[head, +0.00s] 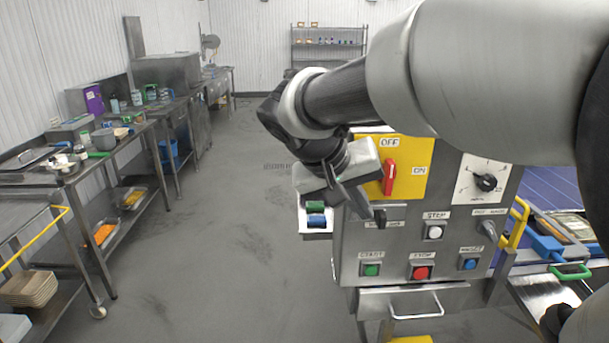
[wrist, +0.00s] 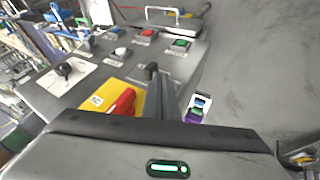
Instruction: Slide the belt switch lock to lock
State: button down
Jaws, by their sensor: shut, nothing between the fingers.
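The control panel (head: 455,206) stands right of centre in the head view. Its yellow plate (head: 415,160) reads OFF and ON and carries a red handle (head: 389,177), standing roughly upright towards OFF. Below the plate is a small black slide knob (head: 380,216), apparently the switch lock; its label is partly hidden. My gripper (head: 361,207) is shut and empty, its fingers close to the knob's left side. Contact cannot be told. In the wrist view the shut fingers (wrist: 160,101) point at the panel beside the red handle (wrist: 122,103), near a dark upright knob (wrist: 152,71).
Green (head: 371,270), red (head: 421,273) and blue (head: 469,264) buttons sit low on the panel, below a white one (head: 435,232). A black dial (head: 486,183) is at upper right. A small white tray (head: 316,221) with spools juts from the left side. Open floor lies left.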

jog(key=shift+x, duration=1.45)
jog(key=shift+d+b, duration=0.5)
jog(key=shift+d, duration=1.5)
jog(key=shift+r, duration=0.15)
